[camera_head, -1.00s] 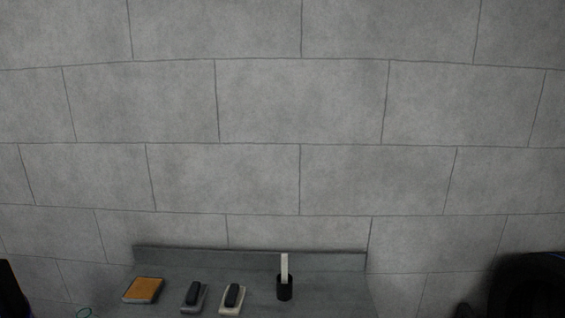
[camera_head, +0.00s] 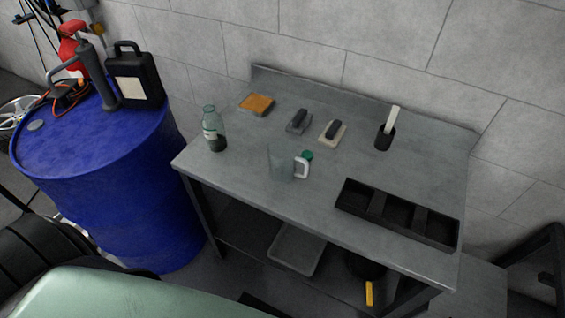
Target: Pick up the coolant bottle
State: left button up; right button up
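A translucent greenish bottle (camera_head: 214,130) with a pale label and dark contents stands upright at the left end of the grey workbench (camera_head: 235,170). I take it to be the coolant bottle, but its label is too small to read. A black jug (camera_head: 134,75) with a handle and a pale label stands on the blue drum to the left. Neither of my grippers is in view, and nothing is touching the bottle.
A clear jug (camera_head: 279,164) with a white handle stands right of the bottle, with a green cap (camera_head: 308,156) beside it. A black compartment tray (camera_head: 396,213) lies at the front right. The blue drum (camera_head: 60,160) is left of the bench. A pale green body (camera_head: 130,295) fills the lower left.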

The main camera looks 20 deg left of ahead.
aim_at(213, 125)
jog(key=u, duration=1.35)
jog(key=k+l, duration=0.15)
